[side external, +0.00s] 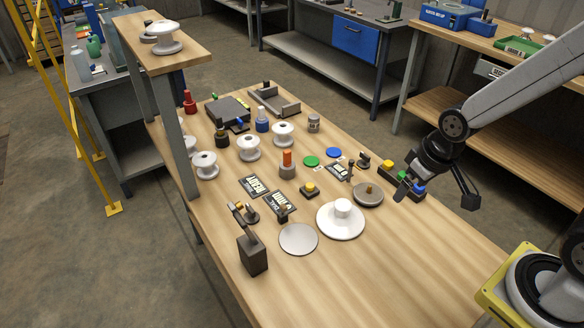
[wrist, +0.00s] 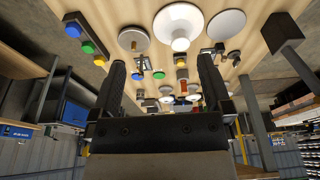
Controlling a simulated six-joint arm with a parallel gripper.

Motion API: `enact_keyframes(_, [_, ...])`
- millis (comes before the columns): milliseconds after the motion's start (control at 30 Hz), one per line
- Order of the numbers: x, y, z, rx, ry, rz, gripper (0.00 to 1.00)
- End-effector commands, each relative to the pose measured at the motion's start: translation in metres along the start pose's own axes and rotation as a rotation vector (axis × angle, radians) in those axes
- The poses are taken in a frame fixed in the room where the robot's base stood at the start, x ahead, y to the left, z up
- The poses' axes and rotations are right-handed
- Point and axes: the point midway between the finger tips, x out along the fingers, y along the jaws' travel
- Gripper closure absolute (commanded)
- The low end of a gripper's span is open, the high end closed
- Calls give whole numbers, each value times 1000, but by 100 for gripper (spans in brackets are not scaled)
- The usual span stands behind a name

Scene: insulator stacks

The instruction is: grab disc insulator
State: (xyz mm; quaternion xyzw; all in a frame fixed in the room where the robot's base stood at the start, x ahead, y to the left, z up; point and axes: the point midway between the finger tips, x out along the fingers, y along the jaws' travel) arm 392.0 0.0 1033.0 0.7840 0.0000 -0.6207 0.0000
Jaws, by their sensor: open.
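A white disc insulator (side external: 341,220), a wide round disc with a raised cap in its middle, lies flat on the wooden workbench (side external: 395,275). In the wrist view the disc insulator (wrist: 180,22) shows at the top, beyond the fingertips. My gripper (side external: 437,195) is open and empty, above the right side of the bench, to the right of the disc and apart from it. In the wrist view my gripper (wrist: 162,66) has its two dark fingers spread with nothing between them.
A flat pale plate (side external: 298,239) and a grey disc with a brown knob (side external: 368,195) flank the insulator. A button box (side external: 402,180) sits near my gripper. Several white spool insulators (side external: 248,148) stand farther back. A dark post (side external: 252,254) stands at the left edge. The front bench is clear.

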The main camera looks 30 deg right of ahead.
Motion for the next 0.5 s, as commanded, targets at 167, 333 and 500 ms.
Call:
enact_keyframes(167, [2,0,-1,-2,7,1,0])
enact_keyframes(333, [12,1,-7,-12,43,4,0])
enact_keyframes(500, [32,3,-19,-36,117,8,0])
